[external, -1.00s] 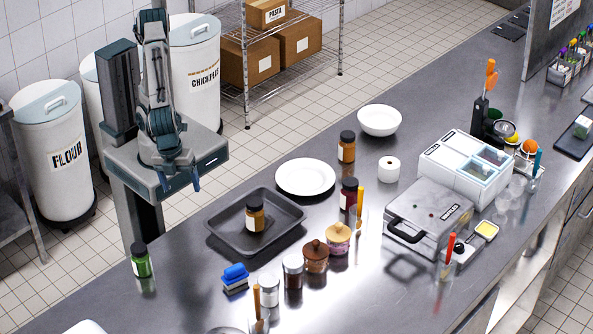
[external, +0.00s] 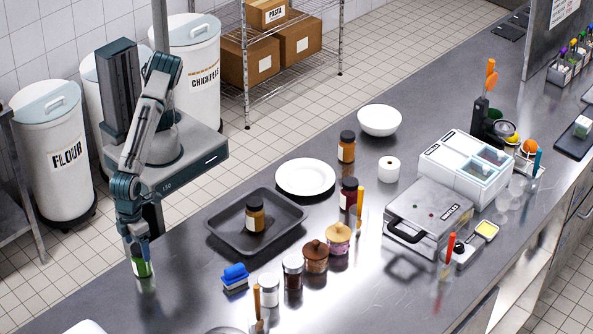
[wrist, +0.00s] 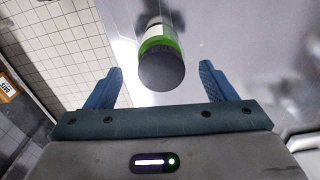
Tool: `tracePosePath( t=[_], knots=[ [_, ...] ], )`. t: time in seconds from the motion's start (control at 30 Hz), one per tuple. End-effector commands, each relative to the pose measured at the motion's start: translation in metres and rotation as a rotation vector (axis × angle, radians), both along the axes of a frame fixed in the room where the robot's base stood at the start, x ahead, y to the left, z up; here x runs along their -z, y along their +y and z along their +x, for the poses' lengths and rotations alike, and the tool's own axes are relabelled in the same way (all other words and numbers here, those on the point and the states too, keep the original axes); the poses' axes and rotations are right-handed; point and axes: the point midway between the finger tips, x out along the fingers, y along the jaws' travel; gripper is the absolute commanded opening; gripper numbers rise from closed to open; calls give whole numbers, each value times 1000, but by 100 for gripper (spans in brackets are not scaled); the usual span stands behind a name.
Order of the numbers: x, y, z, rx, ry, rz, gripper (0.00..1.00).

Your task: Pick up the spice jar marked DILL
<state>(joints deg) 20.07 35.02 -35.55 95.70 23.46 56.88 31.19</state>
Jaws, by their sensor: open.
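A green jar (external: 142,268) with a dark lid stands upright at the left end of the steel counter. Its label text is not readable in either view. In the wrist view the jar (wrist: 160,62) is seen from above, lid foremost, with a green band and a pale label. My gripper (external: 137,246) is above and around the jar's top in the external view. In the wrist view my gripper (wrist: 162,80) is open, with one blue finger on each side of the lid and gaps between. Whether the fingers touch the jar cannot be seen in the external view.
A dark tray (external: 219,241) holding an orange-brown jar (external: 255,213) lies to the right. A blue sponge stack (external: 235,277) sits nearer, beside several jars, including a white-labelled one (external: 269,290). The counter (external: 190,280) right around the green jar is clear.

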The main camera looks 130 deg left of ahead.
Motion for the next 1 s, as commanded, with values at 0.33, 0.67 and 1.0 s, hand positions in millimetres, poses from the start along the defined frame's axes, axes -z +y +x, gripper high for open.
tracePosePath(
  t=[0.33,0.67,1.0],
  knots=[
    [31,2,1,0,3,3,77],
    [65,2,2,-1,-1,1,77],
    [65,2,2,-1,-1,1,33]
  ],
)
